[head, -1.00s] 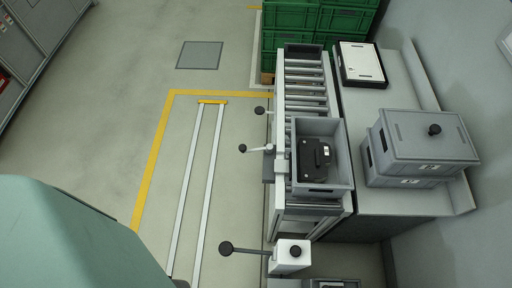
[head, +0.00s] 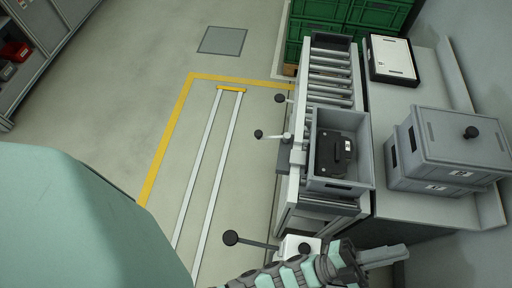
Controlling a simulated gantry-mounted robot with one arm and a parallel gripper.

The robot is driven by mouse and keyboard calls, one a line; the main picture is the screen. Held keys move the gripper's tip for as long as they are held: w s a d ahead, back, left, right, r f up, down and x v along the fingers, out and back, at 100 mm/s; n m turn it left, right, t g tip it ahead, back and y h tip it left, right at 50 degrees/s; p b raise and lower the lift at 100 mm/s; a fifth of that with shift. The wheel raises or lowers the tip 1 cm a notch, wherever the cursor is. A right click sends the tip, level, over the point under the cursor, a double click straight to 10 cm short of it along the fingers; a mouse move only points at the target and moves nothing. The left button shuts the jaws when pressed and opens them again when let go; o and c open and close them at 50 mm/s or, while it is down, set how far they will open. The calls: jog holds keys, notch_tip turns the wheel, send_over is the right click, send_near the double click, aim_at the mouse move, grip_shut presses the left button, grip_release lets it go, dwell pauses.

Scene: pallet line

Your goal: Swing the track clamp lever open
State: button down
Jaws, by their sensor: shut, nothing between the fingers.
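A long lever with a black ball knob (head: 231,238) reaches left from a white block (head: 290,243) at the bottom of the head view. A shorter lever with a black knob (head: 259,134) sticks out left from the conveyor's side beside the grey crate, and another black knob (head: 280,99) shows farther up. No label shows which one is the track clamp lever. My gripper (head: 404,251) is at the lower right, shut and empty, pointing right, away from all the levers. My arm hides the lower part of the white block.
A grey crate (head: 340,186) holding a black case (head: 335,155) sits on the roller conveyor (head: 331,76). Lidded grey boxes (head: 455,145) stand on the bench at right. Two pale floor rails (head: 212,160) run at left, with clear floor around them.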

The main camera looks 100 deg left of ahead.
jog(key=s+a+f+n+g+y+b, duration=0.1)
jog(key=s+a+f+g+y+b, duration=0.15)
jog(key=s+a+f+g, duration=0.35)
jog(key=s+a+f+g+y+b, duration=0.25)
jog(key=a+f+y, duration=0.2)
jog(key=a, duration=0.35)
jog(key=s+a+f+n+g+y+b, duration=0.1)
jog(key=s+a+f+g+y, duration=0.3)
jog(key=a, duration=0.3)
jog(key=s+a+f+n+g+b, duration=0.1)
jog(key=s+f+g, duration=0.2)
jog(key=s, duration=0.4)
jog(key=s+a+f+g+h+b, duration=0.1)
jog(key=s+a+f+g+b, duration=0.1)
jog(key=s+f+g, duration=0.2)
jog(key=s+a+f+n+g+b, duration=0.1)
jog(key=s+f+g, duration=0.3)
jog(key=s, duration=0.6)
jog(key=shift+s+a+f+n+b, duration=0.15)
jog(key=shift+f+n+b, duration=0.15)
jog(key=shift+b, duration=0.35)
jog(key=shift+g, duration=0.25)
send_near(258, 137)
jog(key=a, duration=0.6)
jog(key=shift+w+a+f, duration=0.25)
jog(key=shift+a+f, duration=0.1)
jog(key=shift+a, duration=0.05)
